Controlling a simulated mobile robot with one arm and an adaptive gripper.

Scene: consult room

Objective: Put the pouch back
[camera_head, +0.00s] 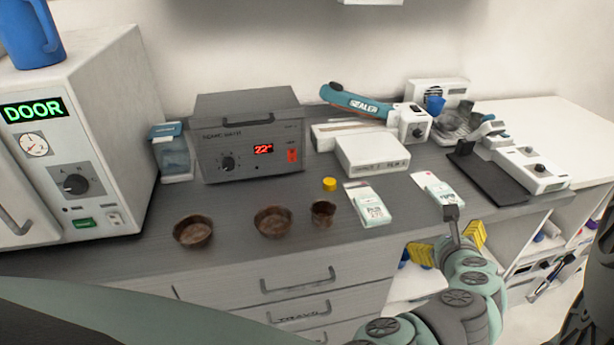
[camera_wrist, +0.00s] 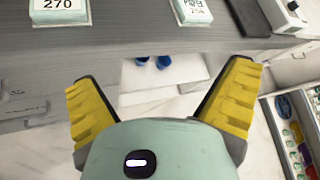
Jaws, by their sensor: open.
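Two flat white-and-green pouches lie on the grey counter. One pouch (camera_head: 370,204) is near the middle, and another pouch (camera_head: 438,190) is to its right. In the wrist view, one pouch marked 270 (camera_wrist: 58,11) is at the upper left and the other pouch (camera_wrist: 192,11) is at the top centre. My gripper (camera_head: 446,248) is open and empty, in front of the counter's front edge, below the right pouch. Its yellow fingers are spread wide in the wrist view (camera_wrist: 160,100). Which pouch the task means cannot be told.
A heat sealer (camera_head: 372,106), a white box (camera_head: 372,154), a grey heating unit (camera_head: 250,135) and a white autoclave (camera_head: 75,135) stand along the counter. Brown bowls (camera_head: 193,231) and a yellow cap (camera_head: 329,184) are nearer the front. A black-and-white device (camera_head: 528,168) stands right. Open shelves lie below.

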